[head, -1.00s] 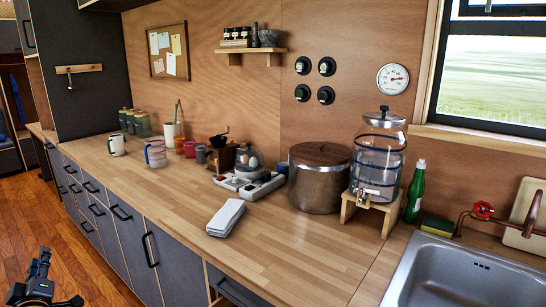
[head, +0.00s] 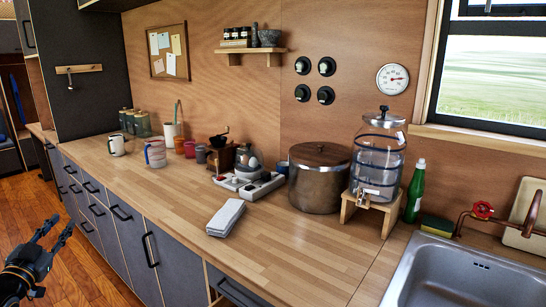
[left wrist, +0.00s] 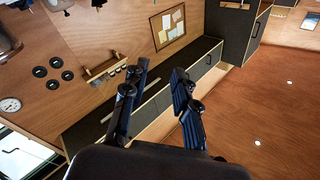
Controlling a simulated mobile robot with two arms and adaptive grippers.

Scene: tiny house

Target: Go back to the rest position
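My left gripper (head: 58,235) is at the lower left of the head view, over the wooden floor in front of the counter's drawers. Its two fingers are apart with nothing between them. My right gripper is not in either view.
The wooden counter (head: 270,262) runs along the wall, with a folded cloth (head: 226,217), a metal pot (head: 318,180), a water dispenser (head: 378,160) and a sink (head: 465,275). Mugs (head: 155,152) stand farther left. The floor (head: 85,275) at left is clear.

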